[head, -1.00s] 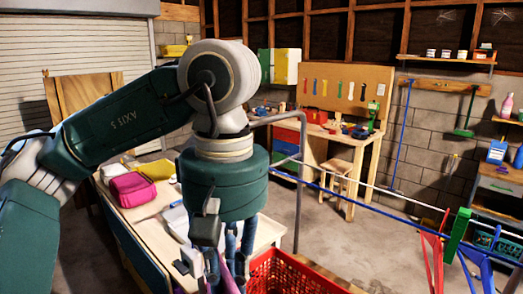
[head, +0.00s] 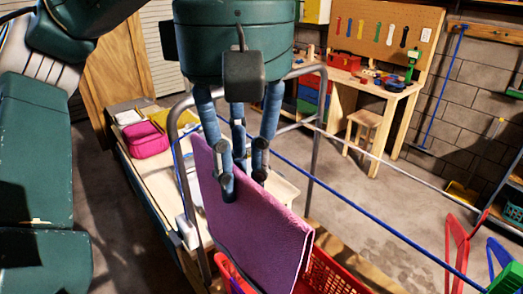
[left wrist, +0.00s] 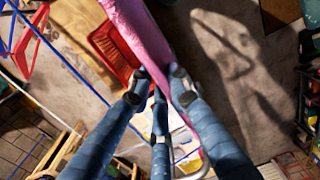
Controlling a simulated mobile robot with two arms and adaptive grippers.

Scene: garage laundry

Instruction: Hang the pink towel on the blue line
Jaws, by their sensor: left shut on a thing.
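The pink towel (head: 255,228) hangs from my left gripper (head: 242,172) in the head view. Its top edge slopes down to the right, and it hangs in front of the red basket. My left gripper is shut on its upper edge. The towel also shows between my fingers in the left wrist view (left wrist: 140,30), where the gripper (left wrist: 160,92) pinches it. The blue line (head: 380,222) runs from behind the gripper toward the lower right. Whether the towel touches the line cannot be told. My right gripper is not in view.
A red basket (head: 335,272) stands below the towel. A grey metal frame (head: 312,140) carries a white line (head: 405,172) beside the blue one. A table with a pink pouch (head: 147,140) is behind left.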

